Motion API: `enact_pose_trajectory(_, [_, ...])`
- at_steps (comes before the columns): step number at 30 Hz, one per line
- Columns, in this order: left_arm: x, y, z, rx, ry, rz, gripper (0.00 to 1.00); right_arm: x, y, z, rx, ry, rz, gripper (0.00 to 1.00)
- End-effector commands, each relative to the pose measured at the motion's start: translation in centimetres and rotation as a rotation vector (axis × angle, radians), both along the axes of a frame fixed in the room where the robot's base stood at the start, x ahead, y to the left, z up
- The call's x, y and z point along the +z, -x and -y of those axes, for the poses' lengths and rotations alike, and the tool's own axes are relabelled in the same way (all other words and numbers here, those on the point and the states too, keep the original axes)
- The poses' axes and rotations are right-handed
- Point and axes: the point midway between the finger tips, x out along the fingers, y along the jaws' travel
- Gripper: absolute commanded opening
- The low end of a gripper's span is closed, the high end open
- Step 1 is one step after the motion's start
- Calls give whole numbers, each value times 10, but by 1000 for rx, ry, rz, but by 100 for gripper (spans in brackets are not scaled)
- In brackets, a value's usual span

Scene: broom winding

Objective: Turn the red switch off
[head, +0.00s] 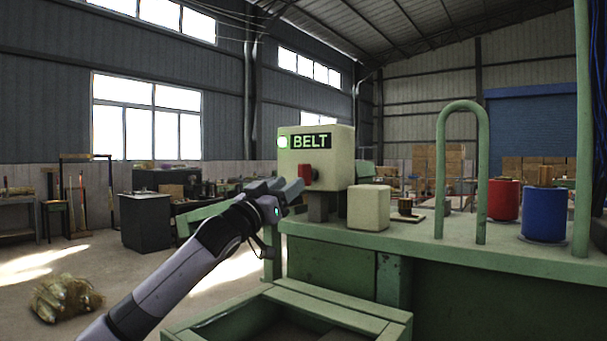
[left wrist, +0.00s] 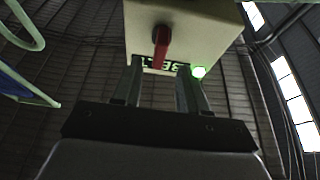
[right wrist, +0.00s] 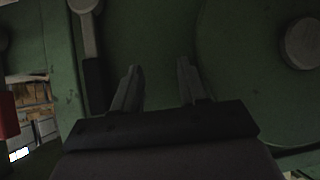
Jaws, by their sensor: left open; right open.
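The red switch (head: 307,174) is on the front of the cream box labelled BELT (head: 338,150) in the head view. My left gripper (head: 290,188) is open, just in front of the switch; contact cannot be told. My right gripper (right wrist: 160,88) is open and empty, facing a dark green surface, and is not in the head view.
A green bench (head: 480,236) carries a small cream block (head: 368,207), a green hoop (head: 440,180), a red spool (head: 504,200) and a blue spool (head: 545,214). A straw bundle (head: 65,297) lies on the floor at left. A grey knob (right wrist: 302,43) is near my right gripper.

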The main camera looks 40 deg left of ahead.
Motion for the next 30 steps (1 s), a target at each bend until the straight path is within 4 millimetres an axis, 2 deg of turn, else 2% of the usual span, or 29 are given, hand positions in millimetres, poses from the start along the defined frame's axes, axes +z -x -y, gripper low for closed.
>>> enact_pose_trajectory(5, [8,-9,-2,1,2,1,43,9,0,0,0,0,-1,43])
enact_pose_trajectory(18, [27,-56,-7,0,2,1,43,42,0,0,0,0,-2,43])
enact_pose_trajectory(30, [27,-66,-7,0,-1,0,43,45,0,0,0,0,-1,43])
